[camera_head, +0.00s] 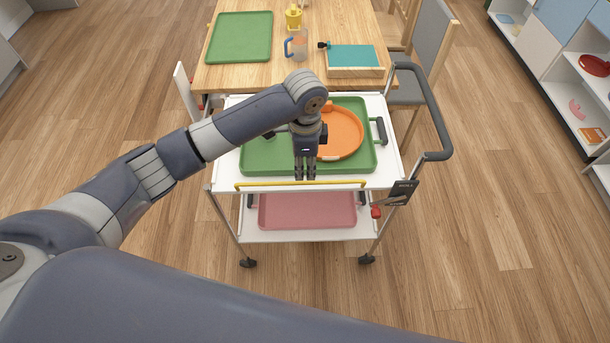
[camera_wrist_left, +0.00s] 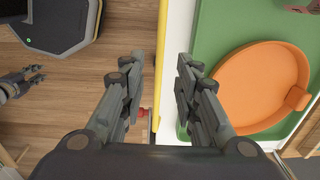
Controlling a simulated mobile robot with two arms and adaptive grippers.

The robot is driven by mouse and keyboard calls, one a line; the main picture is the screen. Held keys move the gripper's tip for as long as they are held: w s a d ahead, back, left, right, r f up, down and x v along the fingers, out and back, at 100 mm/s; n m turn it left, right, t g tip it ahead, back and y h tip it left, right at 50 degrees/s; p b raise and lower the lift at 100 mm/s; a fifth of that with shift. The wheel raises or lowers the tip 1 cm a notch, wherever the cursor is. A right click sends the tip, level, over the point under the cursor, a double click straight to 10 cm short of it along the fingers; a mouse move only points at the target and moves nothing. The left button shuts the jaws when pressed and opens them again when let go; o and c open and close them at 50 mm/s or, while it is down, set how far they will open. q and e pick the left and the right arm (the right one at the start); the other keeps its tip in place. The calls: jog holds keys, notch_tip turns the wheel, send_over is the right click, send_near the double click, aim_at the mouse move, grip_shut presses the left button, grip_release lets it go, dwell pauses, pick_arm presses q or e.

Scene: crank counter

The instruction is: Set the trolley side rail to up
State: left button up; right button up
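The trolley (camera_head: 222,176) has a white top with a thin yellow side rail (camera_head: 262,185) along its near edge. I cannot tell for sure whether the rail is raised or lowered. A red knob (camera_head: 376,212) sits below the top at the near right corner. My left gripper (camera_head: 305,176) is above the near edge, around the rail's middle. In the left wrist view its fingers (camera_wrist_left: 158,85) are apart and empty, with the yellow rail (camera_wrist_left: 163,40) running between them in the picture. My right gripper (camera_wrist_left: 37,74) shows small at the left of that view, its fingers apart.
A green tray (camera_head: 258,158) with an orange dish (camera_head: 343,135) lies on the trolley top. A pink tray (camera_head: 305,211) is on the lower shelf. A grey handle (camera_head: 430,110) rises at the right. A wooden table (camera_head: 340,25) stands behind. Floor is clear to the right.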

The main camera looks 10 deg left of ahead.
aim_at(305, 182)
pick_arm(q)
notch_tip(305, 182, down, 6)
jog(key=shift+w+f, duration=0.1)
jog(key=shift+f, duration=0.15)
jog(key=shift+c, duration=0.3)
grip_shut()
